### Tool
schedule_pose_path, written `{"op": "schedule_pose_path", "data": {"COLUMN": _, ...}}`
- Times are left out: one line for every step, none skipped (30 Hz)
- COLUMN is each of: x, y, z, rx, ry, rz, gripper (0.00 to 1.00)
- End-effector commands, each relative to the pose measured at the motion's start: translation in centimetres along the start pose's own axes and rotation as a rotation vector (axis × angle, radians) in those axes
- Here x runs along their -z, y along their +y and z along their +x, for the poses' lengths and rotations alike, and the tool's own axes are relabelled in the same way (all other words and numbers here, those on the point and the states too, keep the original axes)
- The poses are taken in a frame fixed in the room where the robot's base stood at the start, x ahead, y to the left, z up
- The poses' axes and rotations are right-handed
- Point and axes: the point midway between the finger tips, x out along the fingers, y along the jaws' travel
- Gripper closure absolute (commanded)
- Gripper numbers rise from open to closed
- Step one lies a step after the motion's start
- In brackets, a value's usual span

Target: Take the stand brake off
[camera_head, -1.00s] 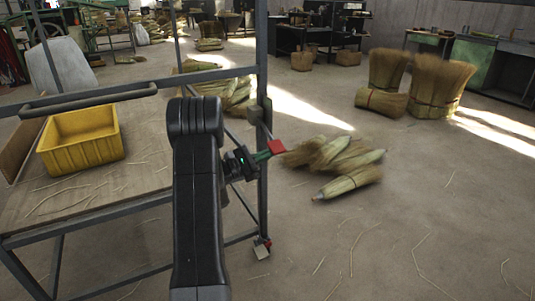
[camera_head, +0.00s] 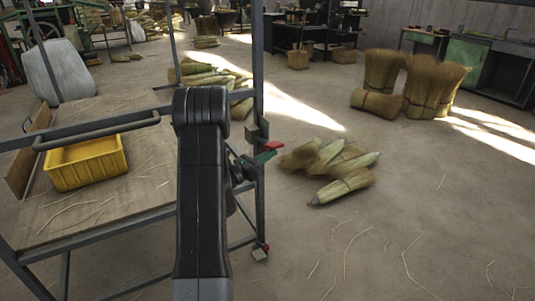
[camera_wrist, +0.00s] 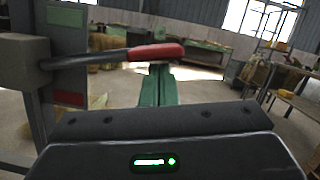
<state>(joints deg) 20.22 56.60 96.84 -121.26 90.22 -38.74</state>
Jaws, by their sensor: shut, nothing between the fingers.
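The stand (camera_head: 110,212) is a dark metal frame with a wooden deck. On its right post is a grey box with a lever tipped by a red grip (camera_head: 273,146). In the wrist view the lever's red grip (camera_wrist: 157,51) lies nearly level, its metal rod running left to the grey box (camera_wrist: 22,62). My gripper (camera_wrist: 156,75) has its green fingers together and empty. The fingertips are just under the red grip; whether they touch it I cannot tell. In the head view my gripper (camera_head: 264,157) is beside the post, partly hidden by my arm.
A small red part (camera_head: 264,248) shows at the post's foot. Broom bundles (camera_head: 335,165) lie on the floor right of the post. More bundles (camera_head: 410,85) stand farther back.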

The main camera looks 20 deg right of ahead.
Motion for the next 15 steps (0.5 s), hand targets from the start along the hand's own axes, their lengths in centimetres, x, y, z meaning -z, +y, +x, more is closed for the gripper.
{"op": "schedule_pose_path", "data": {"x": -0.9, "y": -0.2, "z": 0.2, "rx": -0.008, "ry": 0.001, "rz": -0.031, "gripper": 1.0}}
{"op": "schedule_pose_path", "data": {"x": -1.1, "y": -0.2, "z": 0.3, "rx": -0.013, "ry": 0.001, "rz": -0.049, "gripper": 1.0}}
{"op": "schedule_pose_path", "data": {"x": -1.4, "y": -0.2, "z": 0.3, "rx": -0.019, "ry": 0.0, "rz": -0.073, "gripper": 1.0}}
{"op": "schedule_pose_path", "data": {"x": -1.6, "y": -0.3, "z": 0.4, "rx": -0.023, "ry": 0.0, "rz": -0.089, "gripper": 1.0}}
{"op": "schedule_pose_path", "data": {"x": -1.7, "y": -0.2, "z": 0.4, "rx": -0.025, "ry": 0.0, "rz": -0.094, "gripper": 1.0}}
{"op": "schedule_pose_path", "data": {"x": -1.9, "y": -0.2, "z": 0.5, "rx": -0.024, "ry": 0.0, "rz": -0.091, "gripper": 1.0}}
{"op": "schedule_pose_path", "data": {"x": -2.0, "y": -0.2, "z": 0.5, "rx": -0.024, "ry": 0.0, "rz": -0.091, "gripper": 1.0}}
{"op": "schedule_pose_path", "data": {"x": -2.2, "y": -0.2, "z": 0.5, "rx": -0.024, "ry": 0.0, "rz": -0.09, "gripper": 1.0}}
{"op": "schedule_pose_path", "data": {"x": -2.3, "y": -0.2, "z": 0.6, "rx": -0.023, "ry": 0.0, "rz": -0.09, "gripper": 1.0}}
{"op": "schedule_pose_path", "data": {"x": -2.4, "y": -0.2, "z": 0.6, "rx": -0.023, "ry": 0.0, "rz": -0.09, "gripper": 1.0}}
{"op": "schedule_pose_path", "data": {"x": -2.5, "y": -0.2, "z": 0.6, "rx": -0.023, "ry": 0.001, "rz": -0.089, "gripper": 1.0}}
{"op": "schedule_pose_path", "data": {"x": -2.6, "y": -0.2, "z": 0.6, "rx": -0.023, "ry": 0.001, "rz": -0.089, "gripper": 1.0}}
{"op": "schedule_pose_path", "data": {"x": -2.7, "y": -0.2, "z": 0.7, "rx": -0.023, "ry": 0.001, "rz": -0.089, "gripper": 1.0}}
{"op": "schedule_pose_path", "data": {"x": -2.7, "y": -0.2, "z": 0.7, "rx": -0.023, "ry": 0.001, "rz": -0.089, "gripper": 1.0}}
{"op": "schedule_pose_path", "data": {"x": -2.8, "y": -0.2, "z": 0.7, "rx": -0.023, "ry": 0.001, "rz": -0.088, "gripper": 1.0}}
